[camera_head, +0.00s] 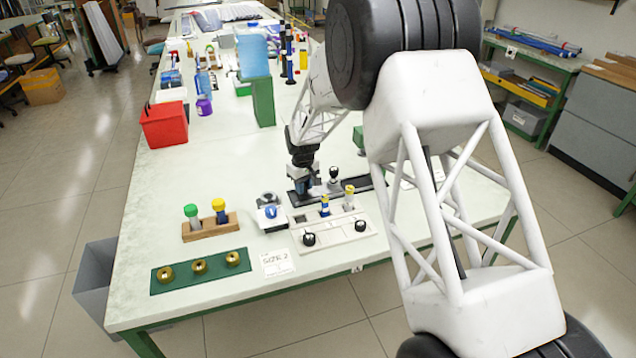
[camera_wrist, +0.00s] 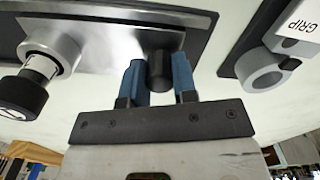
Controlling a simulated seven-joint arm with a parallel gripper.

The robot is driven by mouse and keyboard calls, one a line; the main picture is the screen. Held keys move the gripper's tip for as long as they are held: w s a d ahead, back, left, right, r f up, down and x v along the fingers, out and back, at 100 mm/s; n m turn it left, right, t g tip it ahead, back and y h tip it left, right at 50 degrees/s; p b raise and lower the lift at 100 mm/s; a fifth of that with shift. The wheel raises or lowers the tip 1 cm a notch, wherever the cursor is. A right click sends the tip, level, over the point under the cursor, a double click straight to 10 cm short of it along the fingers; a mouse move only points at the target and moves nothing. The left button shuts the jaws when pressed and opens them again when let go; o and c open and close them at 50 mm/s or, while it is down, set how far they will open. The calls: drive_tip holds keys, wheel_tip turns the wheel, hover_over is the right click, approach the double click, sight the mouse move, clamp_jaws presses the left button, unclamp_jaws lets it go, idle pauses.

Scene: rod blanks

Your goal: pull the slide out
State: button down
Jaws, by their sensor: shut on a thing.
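The slide is a metal plate (camera_wrist: 105,40) on a dark rail, seen in the wrist view. A dark upright peg (camera_wrist: 160,72) stands at its right part. My gripper (camera_wrist: 158,78) has its two blue fingertips on either side of this peg and is shut on it. A black knob (camera_wrist: 22,95) on a metal collar stands at the plate's left end. In the head view, my gripper (camera_head: 303,186) is down at the left part of the dark rail (camera_head: 360,186), with a black knob (camera_head: 334,172) just right of it. The fingers hide much of the slide there.
A grey ring clamp labelled GRIP (camera_wrist: 265,72) is close on the right in the wrist view. In front of the rail are a pale panel (camera_head: 338,236) with black knobs and a clamp-like fixture (camera_head: 270,214). A wooden block (camera_head: 211,228) stands left.

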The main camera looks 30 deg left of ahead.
drive_tip(key=shift+s+a, duration=0.35)
drive_tip(key=shift+a, duration=0.05)
drive_tip(key=c, duration=0.9)
unclamp_jaws()
drive_tip(key=shift+r, duration=3.9)
